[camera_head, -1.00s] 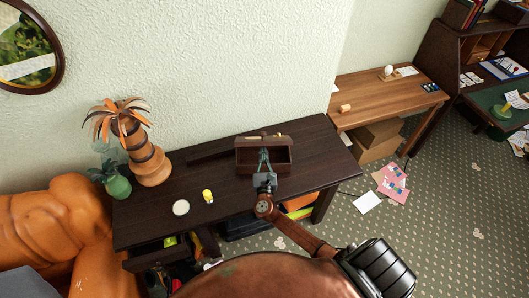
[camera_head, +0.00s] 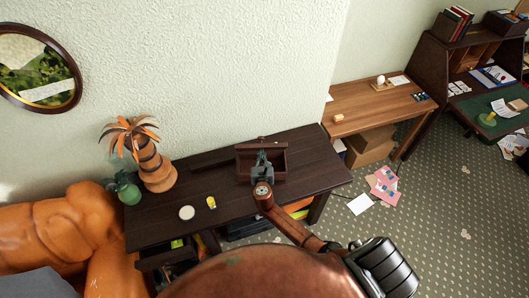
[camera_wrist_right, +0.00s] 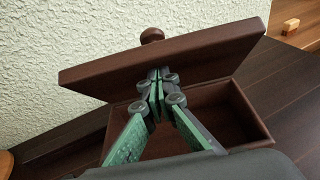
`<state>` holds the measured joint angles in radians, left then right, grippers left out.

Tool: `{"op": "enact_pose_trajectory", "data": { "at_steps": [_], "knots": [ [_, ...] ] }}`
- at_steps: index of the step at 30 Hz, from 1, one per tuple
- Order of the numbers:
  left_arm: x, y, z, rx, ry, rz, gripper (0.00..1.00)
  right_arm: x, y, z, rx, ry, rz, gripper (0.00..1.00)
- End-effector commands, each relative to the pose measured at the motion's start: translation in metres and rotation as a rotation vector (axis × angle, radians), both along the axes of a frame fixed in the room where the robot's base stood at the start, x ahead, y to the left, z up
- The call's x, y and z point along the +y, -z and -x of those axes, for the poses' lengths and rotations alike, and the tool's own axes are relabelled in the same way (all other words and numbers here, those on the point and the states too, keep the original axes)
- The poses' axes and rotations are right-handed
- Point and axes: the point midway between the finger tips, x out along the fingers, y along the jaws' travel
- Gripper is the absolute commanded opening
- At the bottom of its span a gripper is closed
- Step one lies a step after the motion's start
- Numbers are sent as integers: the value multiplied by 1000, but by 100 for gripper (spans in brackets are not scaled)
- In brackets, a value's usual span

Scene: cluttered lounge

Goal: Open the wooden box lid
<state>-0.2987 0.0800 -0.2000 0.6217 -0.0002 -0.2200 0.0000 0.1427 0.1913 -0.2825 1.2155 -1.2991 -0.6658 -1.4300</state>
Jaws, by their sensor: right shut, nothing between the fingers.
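The dark brown wooden box (camera_head: 283,177) stands on the dark table by the wall. Its lid (camera_head: 279,149) is raised and tilted back along the wall side. In the right wrist view the lid (camera_wrist_right: 215,58) slants above the box (camera_wrist_right: 250,126), with a round knob (camera_wrist_right: 151,35) beyond its upper edge. The box's inside shows dark; the gripper hides part of it. My right gripper (camera_head: 262,156) is over the box. In the right wrist view its green-padded fingers (camera_wrist_right: 159,82) are shut and empty, tips close against the lid's underside; contact is unclear. My left gripper is not in view.
On the dark table (camera_head: 320,165) are a palm-like ornament (camera_head: 155,170), a green vase (camera_head: 127,190), a white round item (camera_head: 187,213) and a yellow item (camera_head: 211,202). A lighter wooden desk (camera_head: 370,112) stands to the right. Papers (camera_head: 360,204) lie on the floor.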

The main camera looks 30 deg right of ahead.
Motion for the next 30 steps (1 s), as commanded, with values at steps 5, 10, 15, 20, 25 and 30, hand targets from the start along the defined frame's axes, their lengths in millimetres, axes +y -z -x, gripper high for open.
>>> {"op": "enact_pose_trajectory", "data": {
  "at_steps": [5, 10, 15, 20, 25, 30],
  "knots": [
    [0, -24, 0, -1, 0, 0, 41, -5, -12, -9, 20, 0, -6, 0],
    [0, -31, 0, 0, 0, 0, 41, -9, -17, -18, 18, 0, -7, 0],
    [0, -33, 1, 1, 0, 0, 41, -13, -22, -27, 18, 0, -7, 0],
    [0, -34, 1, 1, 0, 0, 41, -16, -24, -32, 18, 0, -8, 0],
    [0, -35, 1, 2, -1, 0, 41, -17, -25, -35, 19, 1, -8, 0],
    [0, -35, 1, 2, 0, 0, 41, -18, -26, -36, 18, 0, -8, 0]
  ]
}}
